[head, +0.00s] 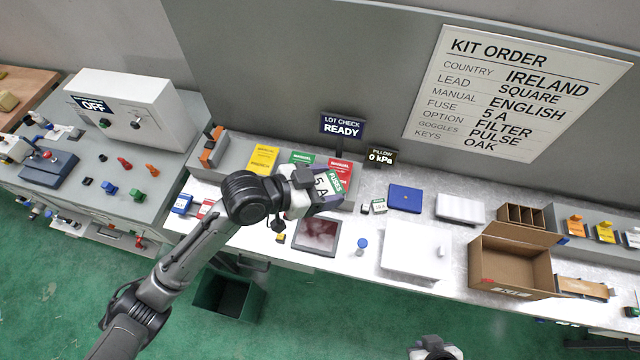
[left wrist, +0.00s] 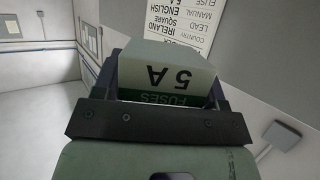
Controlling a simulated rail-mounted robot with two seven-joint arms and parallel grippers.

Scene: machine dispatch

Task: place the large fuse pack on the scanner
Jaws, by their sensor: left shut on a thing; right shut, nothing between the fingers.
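The large fuse pack (head: 329,185), a pale box with a green band reading "5 A FUSES", is held in my left gripper (head: 322,194) above the worktable. In the left wrist view the fuse pack (left wrist: 165,75) sits between the fingers, its label upside down. The scanner appears to be the dark flat panel with a reddish glass face (head: 317,234). It lies on the table just below the held pack in the picture, and its top is bare. My right gripper (head: 436,350) is at the bottom edge, partly cut off, away from the table objects.
A blue pad (head: 405,198), small fuse boxes (head: 379,206), a blue-capped bottle (head: 361,246) and a white flat box (head: 415,250) are to the right. Manuals (head: 262,160) stand behind. An open carton (head: 512,265) is farther right. The "LOT CHECK" sign (head: 342,126) reads READY.

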